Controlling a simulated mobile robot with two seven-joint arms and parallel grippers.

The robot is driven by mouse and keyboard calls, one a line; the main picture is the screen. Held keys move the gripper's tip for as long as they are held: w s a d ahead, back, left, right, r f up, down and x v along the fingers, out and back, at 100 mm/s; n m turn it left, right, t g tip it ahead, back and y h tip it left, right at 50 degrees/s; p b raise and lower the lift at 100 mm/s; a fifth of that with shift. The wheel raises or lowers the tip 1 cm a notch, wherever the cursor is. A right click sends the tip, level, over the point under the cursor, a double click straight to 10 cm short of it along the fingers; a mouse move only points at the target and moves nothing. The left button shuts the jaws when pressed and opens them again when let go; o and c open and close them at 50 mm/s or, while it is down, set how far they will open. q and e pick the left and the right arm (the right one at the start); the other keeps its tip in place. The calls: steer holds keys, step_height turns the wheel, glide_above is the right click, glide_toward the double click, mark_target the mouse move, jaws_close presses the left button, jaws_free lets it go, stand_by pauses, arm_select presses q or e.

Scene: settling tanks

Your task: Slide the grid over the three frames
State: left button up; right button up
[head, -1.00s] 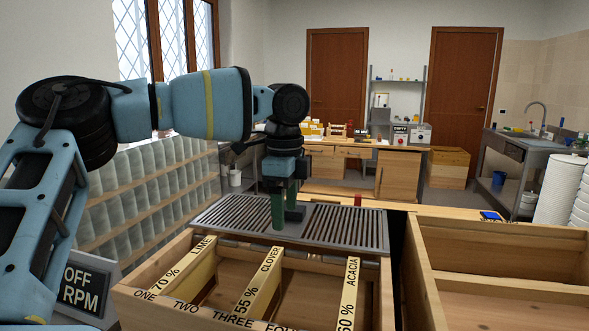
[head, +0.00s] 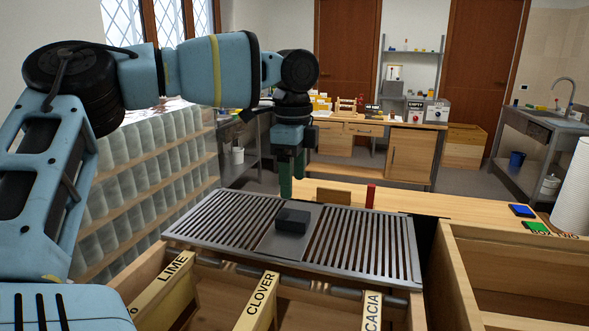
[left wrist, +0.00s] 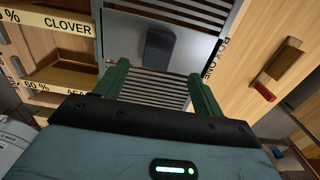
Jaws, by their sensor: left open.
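The slatted metal grid (head: 345,247) has a plain centre plate with a dark block handle (head: 292,220). It lies flat at the far side of the wooden box, beyond the label ends of the frames. The frames are pale bars marked LIME (head: 168,280), CLOVER (head: 257,303) and ACACIA (head: 371,312); their near parts are cut off by the picture's lower edge. My left gripper (head: 291,186) is open and empty, behind and above the handle, apart from it. In the left wrist view, the handle (left wrist: 159,45) shows beyond the open fingers. My right gripper is out of view.
A second wooden box (head: 515,262) stands close on the right. A small red object (head: 370,195) and a wooden block (head: 334,196) sit behind the grid. Blue (head: 521,210) and green (head: 536,226) pieces lie at the right. The wooden surface behind the grid is partly clear.

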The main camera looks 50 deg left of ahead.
mark_target(293, 215)
arm_select(q)
steer(key=shift+s+d, duration=0.1)
steer(key=shift+s, duration=0.1)
steer(key=shift+f, duration=0.25)
step_height(293, 215, down, 6)
steer(key=shift+f, duration=0.6)
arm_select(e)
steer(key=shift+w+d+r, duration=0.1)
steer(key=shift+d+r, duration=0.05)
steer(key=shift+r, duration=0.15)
arm_select(q)
steer(key=c, duration=1.1)
steer(key=shift+c, duration=1.4)
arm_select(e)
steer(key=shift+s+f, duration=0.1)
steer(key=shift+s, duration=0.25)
